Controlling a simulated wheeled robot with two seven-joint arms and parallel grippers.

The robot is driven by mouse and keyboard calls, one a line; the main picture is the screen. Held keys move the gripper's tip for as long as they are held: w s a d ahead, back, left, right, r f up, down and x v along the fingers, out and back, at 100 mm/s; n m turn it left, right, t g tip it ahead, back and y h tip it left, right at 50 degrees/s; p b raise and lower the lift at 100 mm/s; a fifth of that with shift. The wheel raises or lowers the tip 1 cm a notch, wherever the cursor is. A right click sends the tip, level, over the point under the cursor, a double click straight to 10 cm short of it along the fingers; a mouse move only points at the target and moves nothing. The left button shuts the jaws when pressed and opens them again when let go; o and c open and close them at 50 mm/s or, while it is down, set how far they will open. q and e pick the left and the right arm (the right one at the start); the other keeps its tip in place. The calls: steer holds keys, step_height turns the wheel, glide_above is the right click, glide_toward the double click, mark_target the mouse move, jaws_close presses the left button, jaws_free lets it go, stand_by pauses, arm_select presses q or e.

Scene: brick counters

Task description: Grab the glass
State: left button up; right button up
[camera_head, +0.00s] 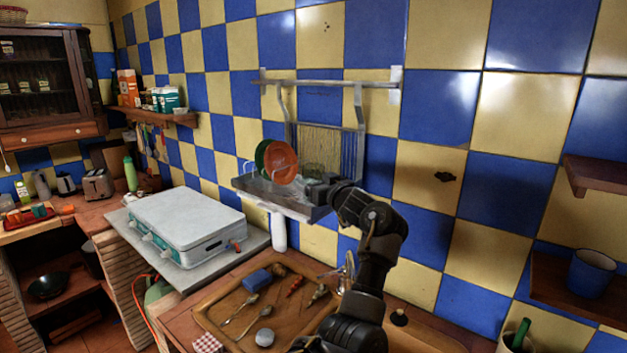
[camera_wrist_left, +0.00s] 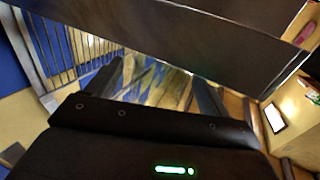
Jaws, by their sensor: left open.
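A clear, faintly greenish glass (camera_head: 313,170) seems to stand in the wall dish rack (camera_head: 300,211), right of the plates; its outline is hard to make out. My left gripper (camera_head: 312,188) is at the rack's right end, close to the glass and partly in front of it. In the left wrist view the two dark fingers (camera_wrist_left: 158,88) are apart. Streaky, see-through shapes show between them, and I cannot tell whether they are the glass. My right gripper is in neither view.
An orange plate (camera_head: 281,162) and a green plate (camera_head: 262,156) stand upright in the rack, left of the gripper. Below is a wooden tray-like sink (camera_head: 225,318) with spoons and a blue sponge (camera_head: 257,280). A blue cup (camera_head: 592,275) sits on the right shelf.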

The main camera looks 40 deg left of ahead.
arm_select(q)
steer(key=shift+x, duration=0.8)
steer(key=shift+s+d, duration=0.1)
steer(key=shift+d, duration=0.15)
steer(key=shift+c, duration=0.7)
steer(key=c, duration=1)
steer(key=shift+r, duration=0.1)
